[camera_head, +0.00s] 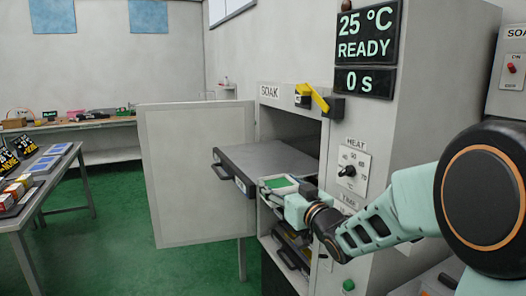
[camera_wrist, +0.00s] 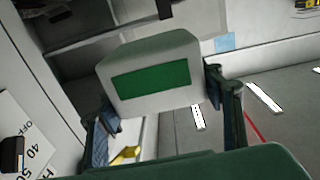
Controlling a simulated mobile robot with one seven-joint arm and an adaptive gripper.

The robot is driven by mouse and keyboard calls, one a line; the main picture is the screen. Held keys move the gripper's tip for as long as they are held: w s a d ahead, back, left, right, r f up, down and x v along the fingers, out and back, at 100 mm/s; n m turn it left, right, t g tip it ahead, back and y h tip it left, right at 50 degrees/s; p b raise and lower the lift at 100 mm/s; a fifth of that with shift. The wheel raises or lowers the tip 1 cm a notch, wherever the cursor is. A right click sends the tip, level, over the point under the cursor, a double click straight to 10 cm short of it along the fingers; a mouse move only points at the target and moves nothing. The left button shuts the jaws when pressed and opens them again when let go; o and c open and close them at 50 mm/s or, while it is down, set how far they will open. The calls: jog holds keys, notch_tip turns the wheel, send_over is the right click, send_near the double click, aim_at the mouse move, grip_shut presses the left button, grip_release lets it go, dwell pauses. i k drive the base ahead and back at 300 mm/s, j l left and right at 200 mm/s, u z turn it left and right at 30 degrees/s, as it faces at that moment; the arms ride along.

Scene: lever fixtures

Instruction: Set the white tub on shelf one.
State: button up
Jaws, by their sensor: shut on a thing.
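The white tub (camera_head: 281,190) has a green panel or filling and is at my gripper (camera_head: 296,203), by the right front corner of a pulled-out grey shelf (camera_head: 265,158). The wrist view shows the tub (camera_wrist: 150,50) close up between the fingers of my gripper (camera_wrist: 165,118), which is shut on it. I cannot tell whether the tub touches the shelf.
The cabinet door (camera_head: 190,175) stands wide open on the left. A yellow lever (camera_head: 318,98) sits above the opening, and a HEAT dial (camera_head: 348,170) is to the right. The display (camera_head: 366,35) reads 25 °C, READY, 0 s. Lower trays (camera_head: 290,255) sit below the tub.

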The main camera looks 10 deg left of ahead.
aim_at(264, 166)
jog(key=i, duration=0.45)
jog(key=i+j, duration=0.55)
jog(key=j, duration=0.15)
